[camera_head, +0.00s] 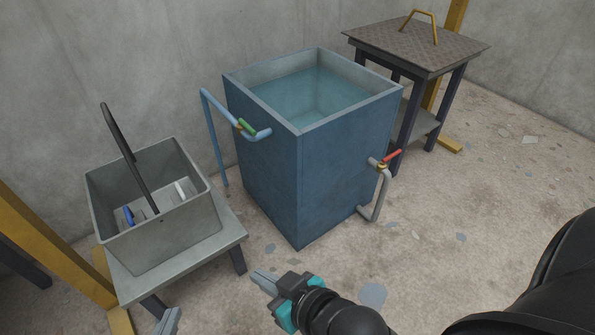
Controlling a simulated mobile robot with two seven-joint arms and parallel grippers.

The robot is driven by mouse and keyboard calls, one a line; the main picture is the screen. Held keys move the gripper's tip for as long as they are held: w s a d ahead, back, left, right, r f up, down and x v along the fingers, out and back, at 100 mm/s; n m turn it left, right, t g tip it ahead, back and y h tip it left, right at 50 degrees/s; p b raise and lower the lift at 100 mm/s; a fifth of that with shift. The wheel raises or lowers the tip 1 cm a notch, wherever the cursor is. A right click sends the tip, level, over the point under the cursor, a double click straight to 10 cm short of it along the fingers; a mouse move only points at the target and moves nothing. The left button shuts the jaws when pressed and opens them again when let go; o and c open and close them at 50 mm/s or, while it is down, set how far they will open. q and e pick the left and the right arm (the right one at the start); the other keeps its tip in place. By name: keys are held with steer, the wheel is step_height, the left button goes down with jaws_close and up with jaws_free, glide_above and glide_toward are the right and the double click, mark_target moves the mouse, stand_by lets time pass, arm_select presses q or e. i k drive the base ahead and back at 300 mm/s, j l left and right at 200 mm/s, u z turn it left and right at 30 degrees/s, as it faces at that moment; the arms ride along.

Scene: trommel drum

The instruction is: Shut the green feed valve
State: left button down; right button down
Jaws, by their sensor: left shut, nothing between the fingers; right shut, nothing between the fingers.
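The green feed valve handle (247,127) sits on a light blue pipe (220,108) at the left side of the blue tank (270,175). The handle lies roughly in line with the sloping pipe, above a small yellow fitting. My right gripper (264,282) is shut and empty, low in front of the tank, well apart from the valve. My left gripper (168,321) shows only its fingertips at the bottom edge, shut and empty, by the low bench. The rest of it is out of frame.
The tank holds water. A red-handled valve (392,157) is on a grey pipe at its right. A grey tub (165,245) with a black upright bar stands on a low bench (226,242). A dark table (405,45) stands behind right. Floor in front is mostly clear.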

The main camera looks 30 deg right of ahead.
mark_target(247, 127)
steer(key=i+l+z, duration=0.1)
steer(key=l, duration=0.25)
steer(key=i+l+z, duration=0.1)
steer(key=i+l, duration=0.25)
steer(key=i+u, duration=0.15)
steer(key=u, duration=0.3)
steer(key=i+u, duration=0.15)
steer(key=u, duration=0.35)
